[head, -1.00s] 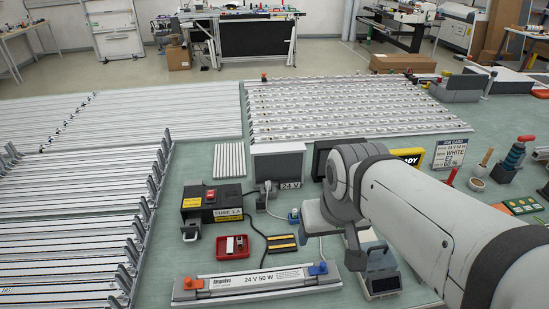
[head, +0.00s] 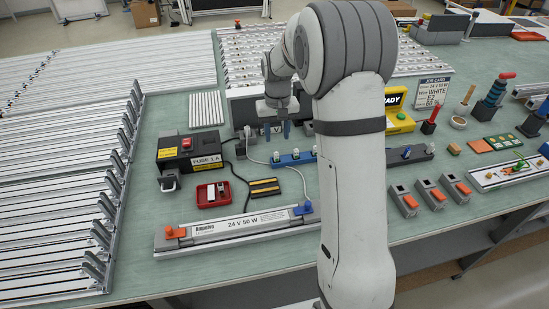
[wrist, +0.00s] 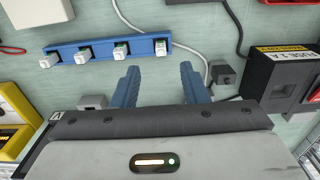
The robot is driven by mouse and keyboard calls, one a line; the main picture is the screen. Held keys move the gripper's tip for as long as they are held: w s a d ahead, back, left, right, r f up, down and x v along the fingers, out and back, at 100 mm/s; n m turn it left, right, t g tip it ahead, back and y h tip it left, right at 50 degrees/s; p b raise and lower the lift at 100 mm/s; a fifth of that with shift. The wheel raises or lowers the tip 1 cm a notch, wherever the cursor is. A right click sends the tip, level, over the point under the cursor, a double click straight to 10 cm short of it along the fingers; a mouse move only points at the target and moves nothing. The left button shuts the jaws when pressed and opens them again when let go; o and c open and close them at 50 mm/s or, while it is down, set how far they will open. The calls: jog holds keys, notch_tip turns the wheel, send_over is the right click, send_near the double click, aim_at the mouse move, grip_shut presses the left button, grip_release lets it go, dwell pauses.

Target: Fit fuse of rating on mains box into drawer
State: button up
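The mains box (head: 190,147) is black with a red switch and a label reading "FUSE 1 A"; its edge shows at the right of the wrist view (wrist: 280,85). A small dark drawer-like part (head: 168,183) lies in front of it. A red tray (head: 212,203) with small pieces sits beside that; I cannot tell whether they are fuses. A blue strip (wrist: 100,50) carries several white pieces with green marks; it also shows in the head view (head: 287,161). My gripper (head: 280,132) is open and empty, its blue fingers (wrist: 158,85) apart over the table near the strip.
Several orange-topped blocks (head: 430,193) stand right of my arm. Bare green table shows around the red tray.

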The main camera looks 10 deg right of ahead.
aim_at(276, 152)
jog(key=f+p, duration=0.1)
jog(key=f, duration=0.7)
jog(key=shift+w+f+p, duration=0.15)
jog(key=shift+w+p, duration=0.05)
jog(key=shift+p, duration=0.1)
jog(key=shift+c, duration=0.4)
grip_shut()
